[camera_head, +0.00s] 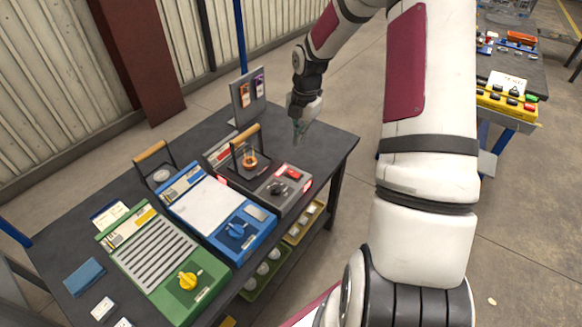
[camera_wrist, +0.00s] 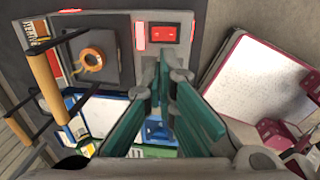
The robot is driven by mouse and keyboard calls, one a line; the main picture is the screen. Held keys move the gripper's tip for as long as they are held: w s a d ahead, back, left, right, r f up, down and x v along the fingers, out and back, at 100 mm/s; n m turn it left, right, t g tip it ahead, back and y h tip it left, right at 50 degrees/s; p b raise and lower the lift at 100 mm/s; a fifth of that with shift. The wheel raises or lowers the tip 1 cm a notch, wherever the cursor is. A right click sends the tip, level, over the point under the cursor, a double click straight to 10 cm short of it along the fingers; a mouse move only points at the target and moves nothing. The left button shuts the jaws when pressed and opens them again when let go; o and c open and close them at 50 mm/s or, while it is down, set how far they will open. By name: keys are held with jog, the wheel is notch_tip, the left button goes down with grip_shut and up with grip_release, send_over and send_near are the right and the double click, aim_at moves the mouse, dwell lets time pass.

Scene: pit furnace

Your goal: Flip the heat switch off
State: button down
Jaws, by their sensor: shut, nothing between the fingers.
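The grey furnace unit (camera_head: 297,200) stands at the right end of the row of devices on the dark table. A red rocker switch (camera_head: 293,173) sits on its top panel, near a black knob (camera_head: 277,188). In the wrist view the red switch (camera_wrist: 164,34) shows just beyond my fingertips, beside a glowing red light strip (camera_wrist: 140,35). Which way the rocker is tilted I cannot tell. My gripper (camera_head: 298,138) is shut and empty, above the table behind the switch and apart from it. Its fingers also show in the wrist view (camera_wrist: 163,68), where they hide part of the panel.
A blue unit (camera_head: 240,236) and a green unit (camera_head: 185,285) stand to the left. An upright tool panel (camera_head: 247,97) stands behind. The table's back right corner is clear.

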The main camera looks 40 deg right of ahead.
aim_at(292, 172)
jog(key=f, duration=0.4)
jog(key=w+f, duration=0.1)
jog(key=f, duration=0.9)
jog(key=shift+w+a, duration=0.3)
